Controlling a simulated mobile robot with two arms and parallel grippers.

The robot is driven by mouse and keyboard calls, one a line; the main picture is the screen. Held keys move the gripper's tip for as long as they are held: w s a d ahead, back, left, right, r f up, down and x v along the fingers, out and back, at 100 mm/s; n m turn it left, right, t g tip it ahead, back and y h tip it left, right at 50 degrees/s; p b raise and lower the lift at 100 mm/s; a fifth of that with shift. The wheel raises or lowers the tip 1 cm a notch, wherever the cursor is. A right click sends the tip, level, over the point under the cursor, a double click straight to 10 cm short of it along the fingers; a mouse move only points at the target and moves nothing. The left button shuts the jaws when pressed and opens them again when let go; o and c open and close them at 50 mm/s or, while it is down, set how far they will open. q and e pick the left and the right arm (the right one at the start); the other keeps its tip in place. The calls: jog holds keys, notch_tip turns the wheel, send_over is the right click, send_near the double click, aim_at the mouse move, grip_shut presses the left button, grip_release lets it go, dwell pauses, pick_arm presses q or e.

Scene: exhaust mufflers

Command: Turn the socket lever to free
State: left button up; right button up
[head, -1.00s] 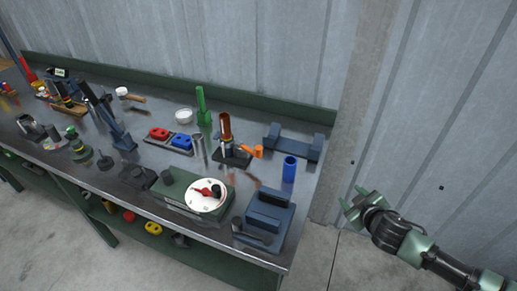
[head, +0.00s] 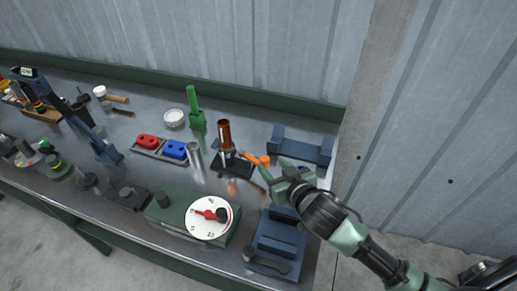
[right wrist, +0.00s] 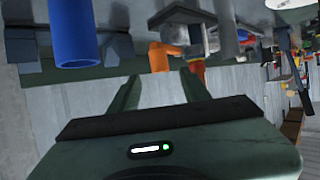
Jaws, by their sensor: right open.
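The socket (head: 232,165) is a dark block on the bench with an upright copper-brown tube (head: 224,134) in it. An orange lever (head: 258,160) sticks out of its right side. My right gripper (head: 272,172) is open, just right of the lever in the head view. In the right wrist view the orange lever (right wrist: 158,58) shows ahead, between the lines of the two green fingers (right wrist: 158,88). I see no contact between fingers and lever. My left gripper is out of view.
A dial box (head: 172,217), a blue cradle (head: 302,152) and a green post (head: 195,110) stand around the socket.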

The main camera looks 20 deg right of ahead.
aim_at(267, 162)
jog(key=shift+w+a+f+p, duration=0.1)
jog(key=shift+w+p, duration=0.2)
jog(key=shift+w, duration=0.3)
jog(key=x, duration=0.2)
jog(key=shift+w+f, duration=0.15)
jog(key=shift+w, duration=0.15)
jog(key=shift+p+x, duration=0.3)
jog(key=shift+x, duration=0.85)
jog(key=shift+f, duration=0.1)
grip_shut()
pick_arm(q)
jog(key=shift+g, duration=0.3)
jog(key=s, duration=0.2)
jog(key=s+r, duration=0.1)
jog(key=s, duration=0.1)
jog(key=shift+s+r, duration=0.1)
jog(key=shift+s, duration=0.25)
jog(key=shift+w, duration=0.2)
